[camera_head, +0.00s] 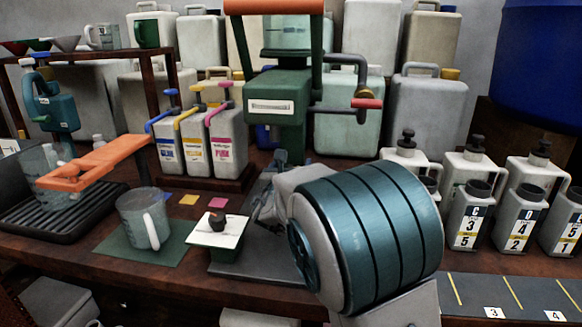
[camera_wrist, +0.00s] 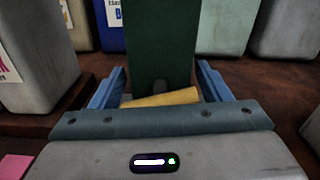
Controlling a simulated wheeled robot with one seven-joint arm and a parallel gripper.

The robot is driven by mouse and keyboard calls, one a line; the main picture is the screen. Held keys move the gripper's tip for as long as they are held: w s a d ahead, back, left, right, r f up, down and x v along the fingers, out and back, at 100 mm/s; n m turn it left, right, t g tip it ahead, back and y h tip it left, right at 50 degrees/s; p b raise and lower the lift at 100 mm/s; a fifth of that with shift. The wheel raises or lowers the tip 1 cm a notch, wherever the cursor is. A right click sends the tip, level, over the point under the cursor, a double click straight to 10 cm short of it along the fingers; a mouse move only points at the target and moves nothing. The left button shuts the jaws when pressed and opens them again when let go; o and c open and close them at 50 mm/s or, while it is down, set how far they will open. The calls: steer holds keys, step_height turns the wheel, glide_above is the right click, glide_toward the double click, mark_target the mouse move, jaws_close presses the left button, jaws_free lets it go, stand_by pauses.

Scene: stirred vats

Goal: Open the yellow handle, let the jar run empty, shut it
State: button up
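A yellow handle (camera_wrist: 160,98) shows in the wrist view as a short bar low in front of a green column. My gripper (camera_wrist: 162,92) has its two blue fingers spread apart, one on either side of this bar. The bar's ends lie close to the fingers; I cannot tell whether they touch. In the head view a green dispenser (camera_head: 276,130) carries a pale translucent jar (camera_head: 287,34) at its top, partly hidden by the frame. I cannot make out the level inside. My gripper (camera_head: 268,200) is at the dispenser's foot, largely hidden behind my wrist.
Jugs with blue, yellow and pink pumps (camera_head: 197,140) stand left of the dispenser. A clear measuring jug (camera_head: 145,220) stands on a green mat (camera_head: 112,246). A red-tipped crank (camera_head: 365,103) juts out right. Labelled bottles (camera_head: 468,215) stand at the right. An orange handle (camera_head: 95,162) crosses the left.

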steer(key=shift+f+m+b, duration=0.3)
steer(key=shift+m+b, duration=0.7)
steer(key=shift+b, duration=0.65)
steer(key=shift+r+m+b, duration=0.25)
steer(key=shift+m+b, duration=0.55)
steer(key=shift+b, duration=0.15)
steer(key=o, duration=0.9)
steer(key=shift+o, duration=0.2)
steer(key=s+a+p, duration=0.1)
steer(key=s, duration=0.3)
steer(key=s+a+p, duration=0.1)
steer(key=s, duration=0.4)
steer(key=s+p, duration=0.1)
steer(key=s, duration=0.3)
steer(key=shift+s+a+r, duration=0.1)
steer(key=shift+s+a, duration=0.2)
steer(key=shift+a, duration=0.1)
steer(key=shift+s+d, duration=0.1)
